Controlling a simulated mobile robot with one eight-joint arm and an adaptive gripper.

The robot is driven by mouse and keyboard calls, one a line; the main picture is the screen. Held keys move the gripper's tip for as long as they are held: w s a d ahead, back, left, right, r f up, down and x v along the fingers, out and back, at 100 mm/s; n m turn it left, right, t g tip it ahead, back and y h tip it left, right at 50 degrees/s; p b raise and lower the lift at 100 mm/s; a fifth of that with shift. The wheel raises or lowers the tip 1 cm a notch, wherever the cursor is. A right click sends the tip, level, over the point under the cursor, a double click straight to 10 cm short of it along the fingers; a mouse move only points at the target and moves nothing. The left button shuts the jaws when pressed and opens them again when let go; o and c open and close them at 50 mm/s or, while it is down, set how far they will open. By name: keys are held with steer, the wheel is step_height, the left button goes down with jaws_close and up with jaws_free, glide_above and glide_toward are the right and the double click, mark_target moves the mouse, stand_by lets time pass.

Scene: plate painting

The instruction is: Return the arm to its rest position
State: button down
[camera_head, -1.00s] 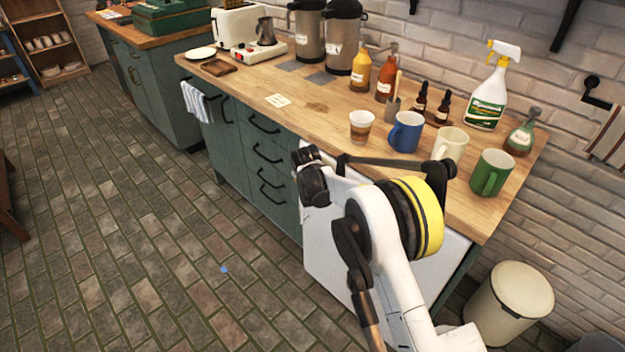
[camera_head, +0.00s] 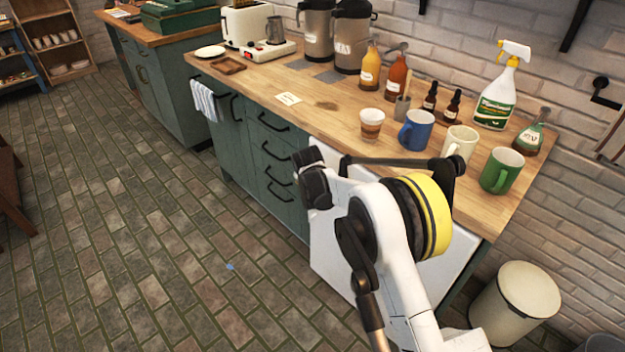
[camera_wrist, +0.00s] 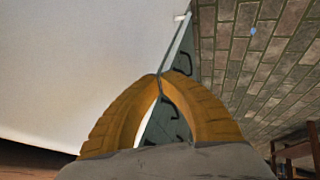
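My gripper (camera_wrist: 161,76) shows in the wrist view as two curved yellow fingers. Their tips meet, with an empty gap lower between them. I see nothing held in it. Behind it are a large white surface (camera_wrist: 80,60) on the left, green cabinet fronts with dark handles, and brick floor on the right. In the head view my white arm is folded in front of the counter's white panel (camera_head: 330,245). My gripper's fingers cannot be made out there.
The wooden counter (camera_head: 335,108) holds a paper cup (camera_head: 371,124), a blue mug (camera_head: 416,131), a cream mug (camera_head: 459,143), a green mug (camera_head: 502,171) and several bottles, close behind my arm. A cream bin (camera_head: 515,303) stands at right.

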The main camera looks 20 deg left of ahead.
steer(key=p+v, duration=0.3)
steer(key=v, duration=0.6)
steer(key=shift+s+a+r, duration=0.25)
steer(key=shift+s+r, duration=0.05)
steer(key=shift+s, duration=0.05)
